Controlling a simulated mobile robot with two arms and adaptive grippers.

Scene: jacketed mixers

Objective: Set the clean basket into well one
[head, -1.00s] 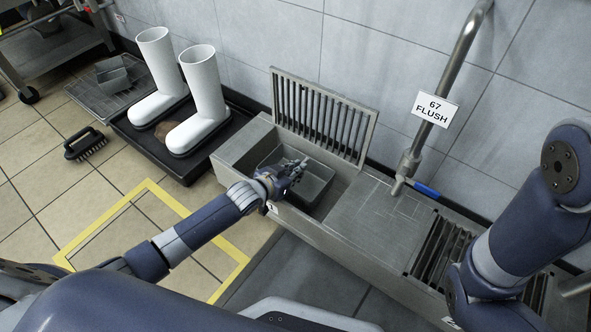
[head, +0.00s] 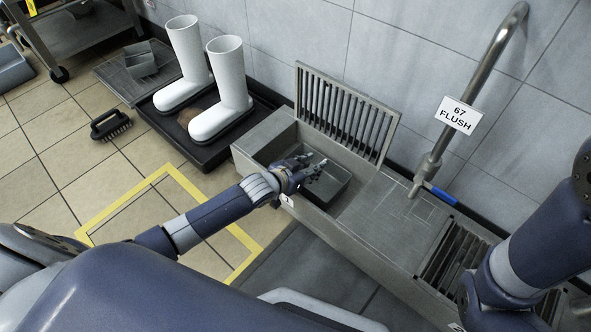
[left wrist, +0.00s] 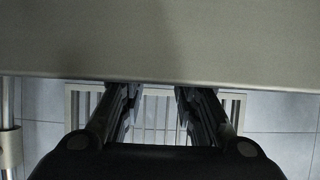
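A grey open-topped basket (head: 334,187) sits inside the sunken well at the left end of the steel trough (head: 262,139). A small tag marked 1 (head: 287,200) shows on the trough's near edge, partly beside my wrist. My left gripper (head: 316,165) is over the basket's near left side, with its fingers spread. In the left wrist view the two fingers (left wrist: 158,92) stand apart, with the grate visible between them. Their tips meet the edge of a broad grey surface that I cannot identify. I cannot tell whether they touch the basket. My right gripper is out of view.
An upright grate (head: 345,112) leans on the wall behind the well. White boots (head: 228,90), a brush (head: 110,125) and a grey bin (head: 140,60) are at left.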

